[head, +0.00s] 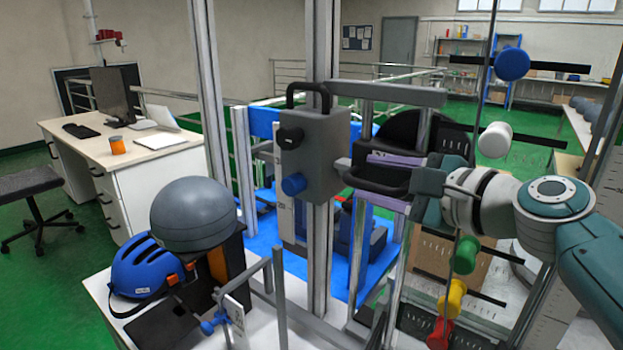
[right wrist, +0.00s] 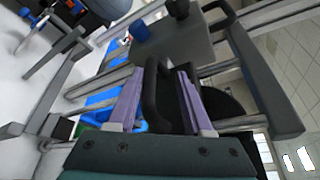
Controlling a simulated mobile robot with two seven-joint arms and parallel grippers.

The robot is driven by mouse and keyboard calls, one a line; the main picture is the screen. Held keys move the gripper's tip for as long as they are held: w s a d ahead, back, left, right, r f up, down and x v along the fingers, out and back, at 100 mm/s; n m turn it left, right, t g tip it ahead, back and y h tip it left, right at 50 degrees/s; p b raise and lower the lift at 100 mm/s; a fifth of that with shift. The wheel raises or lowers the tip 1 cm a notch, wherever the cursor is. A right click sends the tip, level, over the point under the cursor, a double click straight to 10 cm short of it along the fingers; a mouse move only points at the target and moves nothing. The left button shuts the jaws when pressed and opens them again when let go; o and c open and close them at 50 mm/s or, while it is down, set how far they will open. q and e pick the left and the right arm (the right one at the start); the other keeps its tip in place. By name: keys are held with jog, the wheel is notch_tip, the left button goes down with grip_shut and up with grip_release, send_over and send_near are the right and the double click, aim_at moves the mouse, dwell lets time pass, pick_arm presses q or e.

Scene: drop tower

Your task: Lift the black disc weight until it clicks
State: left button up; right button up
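The black disc weight (head: 416,128) shows behind the grey upright post in the head view, partly hidden by my right gripper and a black handle. The looped black handle (head: 372,183) sticks out in front of it. My right gripper (head: 388,178) has purple fingers, one above and one below the handle. In the right wrist view, the handle (right wrist: 153,100) lies between the two fingers (right wrist: 160,80), with a gap beside the left finger, so the gripper looks open around it. The disc's dark edge (right wrist: 230,106) shows behind the right finger. My left gripper is not in view.
A grey latch box (head: 322,160) with a black top handle and blue knob (head: 294,185) is on the post just left. Grey helmet (head: 193,213) and blue helmet (head: 143,265) are at lower left. Coloured knobs on rods (head: 495,140) stand close by the right arm.

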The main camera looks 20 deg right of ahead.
jog(key=shift+f, duration=0.1)
dwell(0.3)
jog(key=shift+s+d, duration=0.1)
jog(key=shift+s, duration=0.15)
jog(key=v, duration=0.9)
jog(key=shift+s+p, duration=0.2)
jog(key=shift+p, duration=0.15)
